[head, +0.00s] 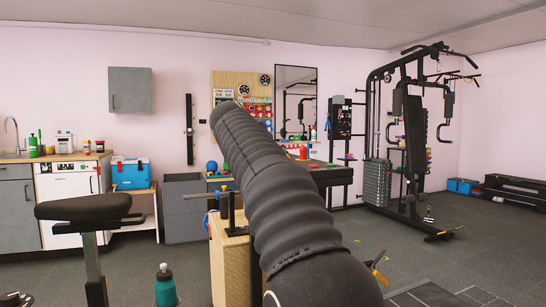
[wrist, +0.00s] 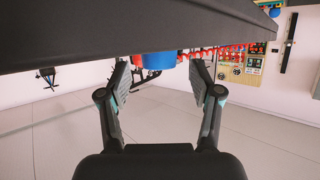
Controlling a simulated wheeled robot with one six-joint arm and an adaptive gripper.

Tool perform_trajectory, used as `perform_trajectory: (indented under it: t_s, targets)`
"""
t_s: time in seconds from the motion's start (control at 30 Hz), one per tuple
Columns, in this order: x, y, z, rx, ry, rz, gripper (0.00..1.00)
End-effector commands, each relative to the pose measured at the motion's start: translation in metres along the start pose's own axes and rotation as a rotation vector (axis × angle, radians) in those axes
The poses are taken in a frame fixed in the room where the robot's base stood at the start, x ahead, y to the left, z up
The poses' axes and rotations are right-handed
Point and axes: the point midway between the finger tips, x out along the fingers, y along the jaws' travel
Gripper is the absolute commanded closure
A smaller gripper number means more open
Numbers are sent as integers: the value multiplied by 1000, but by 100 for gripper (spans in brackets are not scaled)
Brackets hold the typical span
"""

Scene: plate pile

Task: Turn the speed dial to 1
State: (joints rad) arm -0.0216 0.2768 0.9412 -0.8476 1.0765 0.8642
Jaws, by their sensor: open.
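I cannot pick out a speed dial or its setting in either view. In the wrist view my gripper (wrist: 160,76) is open, its two fingers spread wide with nothing held between them. A blue round object (wrist: 158,60) shows beyond the fingertips, just under a long dark slab (wrist: 120,30) that crosses the top of the picture. In the head view my arm covers the middle and hides my gripper. A wooden board (head: 228,80) with several round and red parts hangs on the back wall, partly behind my arm; it also shows in the wrist view (wrist: 243,64).
A black stool seat (head: 84,207) and a teal bottle (head: 165,285) stand at the front left. A wooden cabinet (head: 228,268) is beside my arm. A weight machine (head: 410,150) stands at the right.

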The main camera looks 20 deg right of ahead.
Motion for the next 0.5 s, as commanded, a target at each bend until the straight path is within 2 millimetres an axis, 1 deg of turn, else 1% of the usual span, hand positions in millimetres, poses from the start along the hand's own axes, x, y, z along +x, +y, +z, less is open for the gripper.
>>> perform_trajectory:
  t_s: [0.03, 0.3, 0.4, 0.5]
  targets:
    - [-11, 0, -1, 1, 2, -3, 36]
    - [-65, -1, -1, 1, 2, -5, 36]
    - [-80, -1, 0, 0, 1, -4, 36]
    - [-91, 0, 0, 0, 1, -2, 36]
